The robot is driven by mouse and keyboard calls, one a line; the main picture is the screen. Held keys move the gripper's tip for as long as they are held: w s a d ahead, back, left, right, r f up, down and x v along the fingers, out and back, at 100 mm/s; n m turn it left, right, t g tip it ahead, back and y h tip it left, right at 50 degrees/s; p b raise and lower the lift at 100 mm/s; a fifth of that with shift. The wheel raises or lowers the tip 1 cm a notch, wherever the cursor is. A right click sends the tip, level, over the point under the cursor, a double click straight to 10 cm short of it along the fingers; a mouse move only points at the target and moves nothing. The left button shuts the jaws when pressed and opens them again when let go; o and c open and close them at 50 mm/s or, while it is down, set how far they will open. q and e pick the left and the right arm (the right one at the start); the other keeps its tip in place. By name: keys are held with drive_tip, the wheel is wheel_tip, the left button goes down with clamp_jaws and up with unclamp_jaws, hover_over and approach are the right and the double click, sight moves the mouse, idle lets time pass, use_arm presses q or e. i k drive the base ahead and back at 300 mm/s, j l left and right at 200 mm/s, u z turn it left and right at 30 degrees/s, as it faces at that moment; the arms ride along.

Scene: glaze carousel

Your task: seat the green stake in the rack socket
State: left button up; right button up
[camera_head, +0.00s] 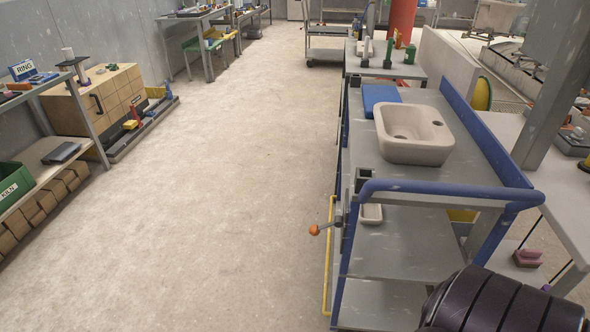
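Two small green pieces, one a thin upright (389,51) and one a shorter block (410,53), stand on the grey bench behind the cart. They are too small for me to tell whether either is the green stake. I cannot make out a rack socket. Neither of my grippers shows; only a dark ribbed part of my own arm fills the bottom right corner.
A blue-railed cart (400,262) with a beige basin (414,134) on top stands at right. An orange-knobbed lever (315,230) juts from its left side. A drawer cabinet (105,98) and a green KILN bin (14,184) are at left. The floor (215,180) between is clear.

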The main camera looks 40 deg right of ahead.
sight(382, 273)
drive_tip(key=i+j+z, duration=0.25)
drive_tip(key=i, duration=0.15)
drive_tip(key=i+j+z, duration=0.25)
drive_tip(key=i, duration=0.2)
drive_tip(key=z, duration=1.65)
drive_tip(key=i+j+z, duration=0.1)
drive_tip(key=i+j, duration=0.15)
drive_tip(key=i+j+z, duration=0.1)
drive_tip(key=i+j, duration=0.15)
drive_tip(key=j, duration=0.15)
drive_tip(key=i+j+z, duration=0.1)
drive_tip(key=i+j, duration=0.15)
drive_tip(key=i+j+z, duration=0.1)
drive_tip(key=j, duration=0.35)
drive_tip(key=i+j+z, duration=0.1)
drive_tip(key=i+j, duration=0.2)
drive_tip(key=j, duration=0.1)
